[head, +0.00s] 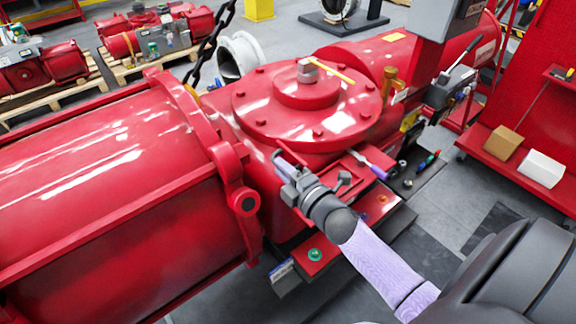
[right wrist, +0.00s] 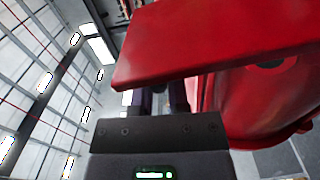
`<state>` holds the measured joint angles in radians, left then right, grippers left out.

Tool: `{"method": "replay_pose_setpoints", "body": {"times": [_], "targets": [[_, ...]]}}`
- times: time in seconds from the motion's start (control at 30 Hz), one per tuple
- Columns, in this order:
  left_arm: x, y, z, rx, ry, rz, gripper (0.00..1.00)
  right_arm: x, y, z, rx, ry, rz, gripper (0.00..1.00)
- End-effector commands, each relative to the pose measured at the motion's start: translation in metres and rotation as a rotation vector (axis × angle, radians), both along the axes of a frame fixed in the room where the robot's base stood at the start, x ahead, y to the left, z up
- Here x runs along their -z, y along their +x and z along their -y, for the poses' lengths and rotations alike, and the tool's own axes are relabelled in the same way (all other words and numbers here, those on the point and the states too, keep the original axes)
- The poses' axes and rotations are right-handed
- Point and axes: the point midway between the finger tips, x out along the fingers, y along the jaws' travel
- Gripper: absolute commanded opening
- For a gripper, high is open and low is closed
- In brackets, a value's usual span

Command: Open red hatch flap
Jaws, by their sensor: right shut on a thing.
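The red valve actuator (head: 330,125) fills the middle of the head view, with a round bolted cover on top. My right gripper (head: 284,168) is at its front side, below the round cover, against a thin red edge (head: 291,153) that looks like the hatch flap. In the right wrist view a flat red plate (right wrist: 215,45), likely that flap, stretches above the fingers. My right gripper's fingers (right wrist: 162,98) are shut on it, though the contact is partly hidden by the plate. My left gripper is not in view.
A large red cylinder (head: 110,190) lies left of the gripper. A red ledge (head: 370,165) with a purple-handled tool and small parts is to the right. A chain (head: 212,45) hangs behind. A red shelf with two boxes (head: 502,143) stands at right.

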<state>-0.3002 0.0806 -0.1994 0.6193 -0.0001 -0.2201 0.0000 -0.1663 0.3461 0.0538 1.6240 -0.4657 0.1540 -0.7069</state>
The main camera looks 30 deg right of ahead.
Motion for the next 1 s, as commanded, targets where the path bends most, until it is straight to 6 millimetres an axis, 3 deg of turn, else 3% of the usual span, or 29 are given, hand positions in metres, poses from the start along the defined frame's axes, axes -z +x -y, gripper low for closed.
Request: {"method": "replay_pose_setpoints", "body": {"times": [0.7,0.73,0.83,0.87,1.0], "targets": [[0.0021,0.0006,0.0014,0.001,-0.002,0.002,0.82,0.0065,-0.0014,-0.0090,0.002,-0.061,-0.001,0.00],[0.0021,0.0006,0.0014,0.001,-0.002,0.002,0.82,0.0065,-0.0014,-0.0090,0.002,-0.061,-0.001,0.26],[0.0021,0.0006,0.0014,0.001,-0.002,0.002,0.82,0.0061,-0.0012,-0.0090,0.001,-0.061,0.000,0.47],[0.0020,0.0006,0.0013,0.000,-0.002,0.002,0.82,0.0059,-0.0012,-0.0090,0.001,-0.061,0.001,0.53],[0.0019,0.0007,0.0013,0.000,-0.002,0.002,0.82,0.0054,-0.0010,-0.0090,0.001,-0.062,0.002,0.53]]}}
